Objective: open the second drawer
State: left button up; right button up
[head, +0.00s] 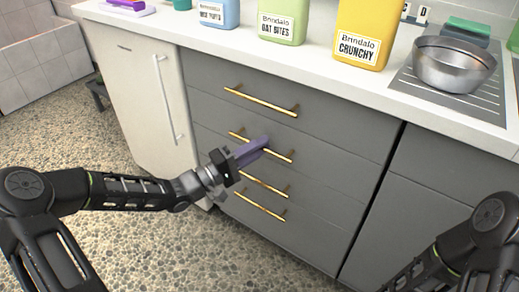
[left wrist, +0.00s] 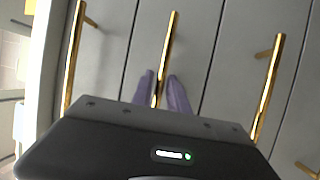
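The grey cabinet has a stack of drawers with gold bar handles, all looking closed. The second drawer's handle (head: 283,155) is partly covered by my left gripper (head: 264,143) in the head view. In the left wrist view this handle (left wrist: 170,40) runs between the two purple fingers of my left gripper (left wrist: 161,76). The fingers stand apart on either side of the bar, with small gaps visible. The top drawer's handle (head: 261,100) is above, and the third drawer's handle (head: 264,185) is below. My right arm shows at the lower right, but its gripper is out of view.
The white counter (head: 220,42) above the drawers holds a yellow container (head: 362,30), a green container (head: 283,22), a blue container (head: 217,13) and a metal bowl (head: 453,66). A white cabinet door (head: 140,90) stands to the left. The pebbled floor (head: 190,255) before the drawers is clear.

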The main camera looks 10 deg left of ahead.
pick_arm(q)
grip_shut()
dwell(1.5)
